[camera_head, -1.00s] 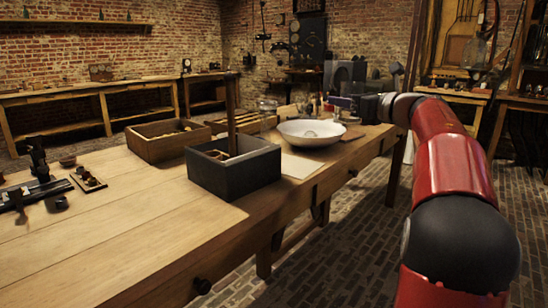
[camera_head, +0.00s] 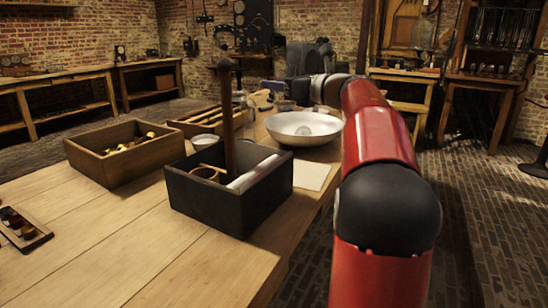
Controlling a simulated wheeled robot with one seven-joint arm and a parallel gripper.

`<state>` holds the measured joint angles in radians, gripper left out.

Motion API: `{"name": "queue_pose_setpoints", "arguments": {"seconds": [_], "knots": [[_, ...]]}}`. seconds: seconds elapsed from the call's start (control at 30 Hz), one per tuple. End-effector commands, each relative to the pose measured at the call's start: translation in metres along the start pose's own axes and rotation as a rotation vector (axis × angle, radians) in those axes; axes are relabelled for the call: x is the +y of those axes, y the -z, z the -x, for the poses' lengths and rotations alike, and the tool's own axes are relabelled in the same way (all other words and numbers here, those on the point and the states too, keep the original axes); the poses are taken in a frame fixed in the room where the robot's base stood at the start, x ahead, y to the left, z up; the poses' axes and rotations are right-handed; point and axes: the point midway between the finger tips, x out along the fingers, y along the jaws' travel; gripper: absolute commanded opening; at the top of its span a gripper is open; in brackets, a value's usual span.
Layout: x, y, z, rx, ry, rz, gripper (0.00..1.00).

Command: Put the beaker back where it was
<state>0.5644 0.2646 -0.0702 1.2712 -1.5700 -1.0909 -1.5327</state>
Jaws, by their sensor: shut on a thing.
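My gripper (camera_head: 298,92) is small and dark at the far end of my red arm, above the back of the wooden bench (camera_head: 120,255) and behind the white bowl. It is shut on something. A small, pale, glassy shape (camera_head: 285,106) shows just under it and looks like the beaker, but its outline is too small to be sure. I cannot tell whether it touches the bench. Another clear glass vessel (camera_head: 246,106) stands farther left on the bench, behind the dark box.
A white bowl (camera_head: 304,128) stands by a paper sheet (camera_head: 312,175). A dark box (camera_head: 222,205) holds a tall upright post, a ring and a white roll. A wooden box (camera_head: 126,165) and slatted tray (camera_head: 195,125) stand left.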

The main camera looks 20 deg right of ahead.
Motion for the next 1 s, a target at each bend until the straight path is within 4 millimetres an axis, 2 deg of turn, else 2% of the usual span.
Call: {"name": "queue_pose_setpoints", "arguments": {"seconds": [0.03, 0.1, 0.4, 0.5, 0.7, 0.9, 1.0], "knots": [[0.0, 0.016, 0.0, 0.001, 0.001, -0.005, 0.22], [0.0, 0.035, 0.001, 0.002, 0.001, -0.007, 0.22], [0.0, 0.107, 0.0, 0.002, 0.001, -0.006, 0.22], [0.001, 0.123, 0.0, 0.0, 0.0, -0.004, 0.22], [0.0, 0.138, 0.0, 0.0, -0.001, -0.002, 0.22], [0.0, 0.167, 0.0, 0.001, 0.0, -0.005, 0.22], [0.0, 0.176, 0.0, 0.0, 0.0, -0.003, 0.22]]}}
